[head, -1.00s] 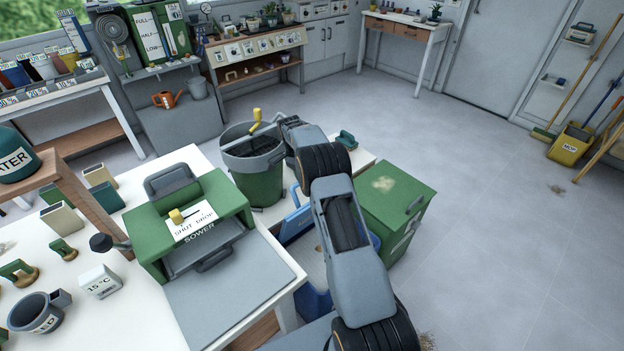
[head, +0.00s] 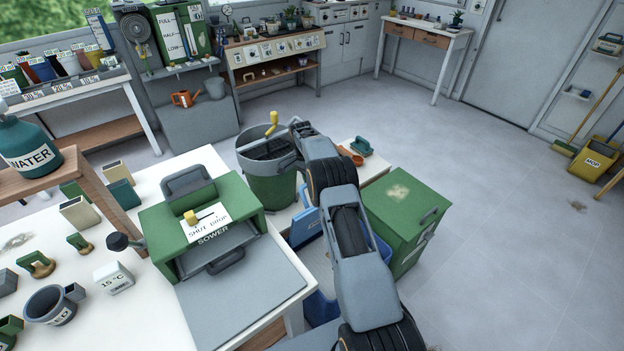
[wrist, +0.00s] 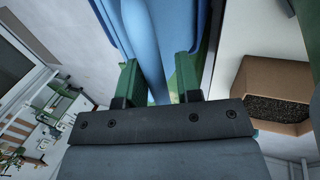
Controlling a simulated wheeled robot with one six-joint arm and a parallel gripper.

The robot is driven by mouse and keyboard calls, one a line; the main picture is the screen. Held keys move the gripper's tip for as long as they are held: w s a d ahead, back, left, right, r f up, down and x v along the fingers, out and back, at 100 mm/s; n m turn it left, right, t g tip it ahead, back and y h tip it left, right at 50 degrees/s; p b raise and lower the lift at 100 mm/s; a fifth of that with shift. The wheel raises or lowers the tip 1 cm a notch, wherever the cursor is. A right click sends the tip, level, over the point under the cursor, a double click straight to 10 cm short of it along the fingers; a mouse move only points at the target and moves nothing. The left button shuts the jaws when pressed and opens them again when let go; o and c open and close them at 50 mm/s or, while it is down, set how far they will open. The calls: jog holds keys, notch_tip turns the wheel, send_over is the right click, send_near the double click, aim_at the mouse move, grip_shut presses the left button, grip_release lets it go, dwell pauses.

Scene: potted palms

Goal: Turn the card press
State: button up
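No label in view reads card press, so I cannot tell for sure which thing it is. A blue thing (head: 303,229) with upright walls stands low beside the white table, partly hidden behind my arm. In the wrist view a large blue surface (wrist: 158,40) lies past and between the fingers of my gripper (wrist: 158,88). Whether a finger touches the blue surface cannot be told. In the head view my fingers are hidden behind my arm.
A green sower (head: 240,199) with a yellow knob stands on the white table (head: 115,325). A green drum (head: 270,188) with a yellow-handled crank is behind my arm. A green cabinet (head: 402,225) stands to the right. The floor (head: 500,220) beyond is largely clear.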

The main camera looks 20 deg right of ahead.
jog(key=shift+o, duration=0.9)
jog(key=shift+d+r, duration=0.1)
jog(key=shift+r, duration=0.15)
jog(key=p+v, duration=0.1)
jog(key=v, duration=0.6)
jog(key=shift+r, duration=0.2)
